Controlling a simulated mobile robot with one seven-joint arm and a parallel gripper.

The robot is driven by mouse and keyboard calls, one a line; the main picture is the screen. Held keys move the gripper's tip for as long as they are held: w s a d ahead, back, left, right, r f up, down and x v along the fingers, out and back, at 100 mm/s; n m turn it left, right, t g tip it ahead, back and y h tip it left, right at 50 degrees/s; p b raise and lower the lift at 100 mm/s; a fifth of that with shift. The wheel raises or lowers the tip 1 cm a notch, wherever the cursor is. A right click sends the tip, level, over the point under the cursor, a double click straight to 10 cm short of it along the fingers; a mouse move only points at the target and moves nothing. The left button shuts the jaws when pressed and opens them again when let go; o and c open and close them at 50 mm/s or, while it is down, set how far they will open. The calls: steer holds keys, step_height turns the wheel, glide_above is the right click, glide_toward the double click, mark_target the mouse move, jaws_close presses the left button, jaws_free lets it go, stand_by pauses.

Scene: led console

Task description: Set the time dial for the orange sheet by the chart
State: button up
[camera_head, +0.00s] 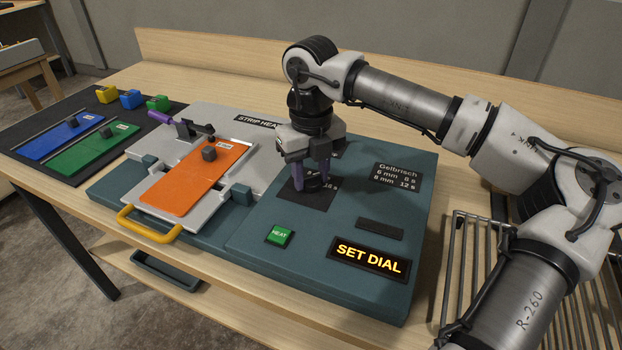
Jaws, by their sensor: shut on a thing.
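My gripper (312,182) points down over the dark dial plate on the teal console (385,235). Its fingers are shut on the black time dial (313,184) and hide most of it. Only part of the scale shows, with a mark that looks like "16 s". The orange sheet (180,195) lies in the strip heater at the left, with a dark block and a white label on it. The chart (398,176) reads "Gelbrisch", "6 mm 8 s" and "8 mm 12 s". The display (370,258) shows "SET DIAL" in lit yellow letters.
A green HEAT button (279,236) sits in front of the dial. A yellow handle (147,224) sticks out at the heater's front. Blue (48,136) and green (92,148) sheets lie on a dark mat at left, with small coloured blocks behind. A wire rack (480,262) is at right.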

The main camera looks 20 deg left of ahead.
mark_target(311, 175)
steer(key=n+b, duration=0.1)
steer(key=n, duration=0.5)
steer(key=shift+n+b, duration=0.3)
steer(key=shift+b, duration=0.1)
steer(key=n, duration=0.5)
steer(key=shift+n, duration=0.3)
steer(key=o, duration=1)
steer(key=shift+r, duration=0.1)
step_height(311, 175, up, 14)
steer(key=shift+f+b, duration=0.15)
steer(key=shift+b, duration=0.35)
